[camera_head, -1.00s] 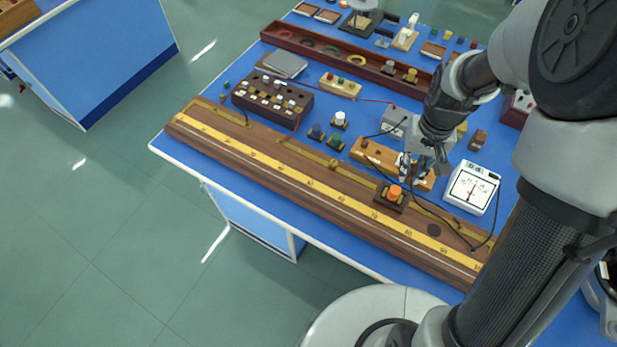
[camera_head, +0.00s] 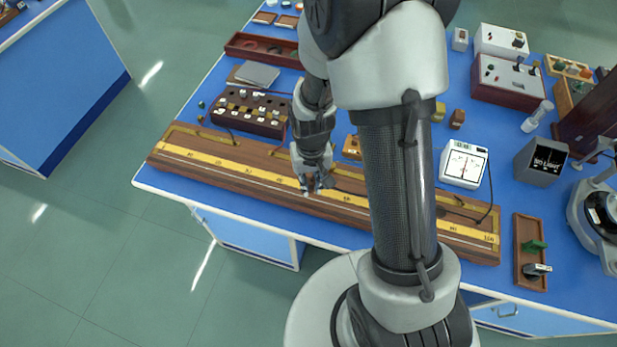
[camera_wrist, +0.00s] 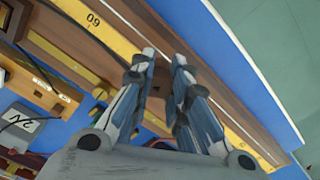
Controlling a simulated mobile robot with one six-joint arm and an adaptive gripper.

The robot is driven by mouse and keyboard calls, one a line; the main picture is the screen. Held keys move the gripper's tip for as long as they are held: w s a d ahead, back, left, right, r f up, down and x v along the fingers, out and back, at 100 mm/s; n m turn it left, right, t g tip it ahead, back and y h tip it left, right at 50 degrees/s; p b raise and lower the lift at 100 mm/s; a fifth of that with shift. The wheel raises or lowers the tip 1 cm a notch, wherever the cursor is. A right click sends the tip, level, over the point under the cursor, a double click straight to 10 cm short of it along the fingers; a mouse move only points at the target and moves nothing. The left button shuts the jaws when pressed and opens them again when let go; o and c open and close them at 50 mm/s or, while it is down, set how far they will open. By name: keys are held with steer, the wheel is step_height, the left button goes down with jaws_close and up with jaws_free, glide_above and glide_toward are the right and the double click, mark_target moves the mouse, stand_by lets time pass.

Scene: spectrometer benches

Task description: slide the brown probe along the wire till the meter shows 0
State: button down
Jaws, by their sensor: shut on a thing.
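My gripper (camera_head: 309,187) is over the long wire board (camera_head: 230,172), left of its middle, with its fingers pointing down at the board. In the wrist view my gripper (camera_wrist: 165,56) has its two fingers close together beside the yellow scale (camera_wrist: 88,20), near the 60 mark. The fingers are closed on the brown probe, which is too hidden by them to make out. The white meter (camera_head: 463,163) stands behind the board at right. Its red needle looks near upright, but the exact reading is too small to tell.
A dark box with several plugs (camera_head: 255,112) stands behind the board at left. A black lead runs along the right part of the board (camera_head: 480,240). A brown tray (camera_head: 530,255) lies at right. My own arm hides the board's middle right.

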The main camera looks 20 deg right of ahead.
mark_target(312, 190)
steer(key=shift+f+b, duration=1.8)
steer(key=shift+f, duration=0.7)
steer(key=shift+w, duration=0.1)
steer(key=shift+s+f, duration=0.25)
steer(key=shift+s, duration=0.05)
stand_by(1.5)
steer(key=shift+s+d, duration=0.1)
stand_by(1.0)
steer(key=shift+s+d+r+b, duration=0.1)
steer(key=shift+s+d, duration=0.95)
steer(key=shift+d, duration=0.5)
steer(key=shift+s+d+b, duration=0.15)
steer(key=shift+s+d, duration=0.9)
steer(key=shift+d, duration=0.45)
steer(key=shift+s+d+r+b, duration=0.1)
steer(key=shift+s+d, duration=0.95)
steer(key=shift+d, duration=0.5)
